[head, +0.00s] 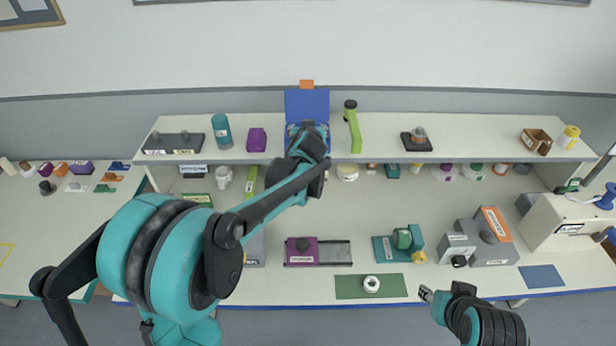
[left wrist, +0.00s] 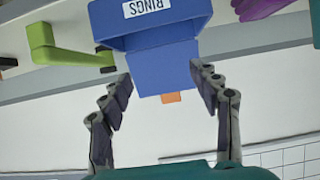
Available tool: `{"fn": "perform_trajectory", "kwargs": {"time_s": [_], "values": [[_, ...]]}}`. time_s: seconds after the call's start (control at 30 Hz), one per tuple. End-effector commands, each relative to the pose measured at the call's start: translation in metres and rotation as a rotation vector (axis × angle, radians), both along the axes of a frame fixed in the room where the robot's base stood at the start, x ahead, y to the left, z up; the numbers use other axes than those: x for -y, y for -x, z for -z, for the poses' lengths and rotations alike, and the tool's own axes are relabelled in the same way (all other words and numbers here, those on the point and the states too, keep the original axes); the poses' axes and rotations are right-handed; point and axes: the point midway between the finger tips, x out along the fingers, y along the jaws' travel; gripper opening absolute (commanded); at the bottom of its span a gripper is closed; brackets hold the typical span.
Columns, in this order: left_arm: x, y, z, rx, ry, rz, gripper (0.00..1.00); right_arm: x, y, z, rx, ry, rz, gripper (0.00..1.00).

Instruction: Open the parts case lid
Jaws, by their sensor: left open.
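The blue parts case (head: 291,130) sits on the raised shelf, mostly hidden behind my left gripper in the head view. Its lid (head: 307,104) stands open, swung up and back from the box, with an orange tab (head: 306,84) at its far edge. In the left wrist view the case (left wrist: 160,32) shows upside down with a RINGS label, its lid (left wrist: 165,68) and the orange tab (left wrist: 171,98). My left gripper (head: 308,128) is open in front of the case, its fingers either side of the lid in the wrist view. My right gripper (head: 426,294) is low at the right, its fingers unclear.
On the shelf (head: 270,148) stand a teal bottle (head: 222,131) and a purple container (head: 257,139) left of the case, and a green angled tool (head: 354,131) close to its right. Several fixtures, including a purple one (head: 302,251), stand on the table below.

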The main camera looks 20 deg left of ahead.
Motion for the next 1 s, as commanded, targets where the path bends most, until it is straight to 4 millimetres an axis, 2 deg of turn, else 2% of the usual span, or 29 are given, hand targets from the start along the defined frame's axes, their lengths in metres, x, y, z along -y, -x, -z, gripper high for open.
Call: {"fn": "perform_trajectory", "kwargs": {"time_s": [0.03,0.2,0.73,0.77,0.83,1.0], "values": [[0.001,0.002,0.013,0.032,-0.012,0.000,0.62,0.000,0.000,0.016,0.000,0.000,0.000,0.40],[0.003,0.008,0.030,0.148,-0.044,0.002,0.62,0.000,0.000,0.044,0.000,0.000,0.000,0.40],[0.004,0.014,0.067,0.411,-0.120,0.001,0.62,0.000,0.000,0.110,0.000,0.000,0.000,0.40],[0.005,0.015,0.067,0.422,-0.124,0.001,0.62,0.000,0.000,0.112,0.000,0.000,0.000,0.40],[0.011,0.033,0.059,0.419,-0.118,0.003,0.62,0.000,0.000,0.100,0.000,0.000,0.000,0.40],[0.019,0.062,0.059,0.418,-0.119,0.002,0.62,0.000,0.000,0.093,0.000,0.000,0.000,0.40]]}}
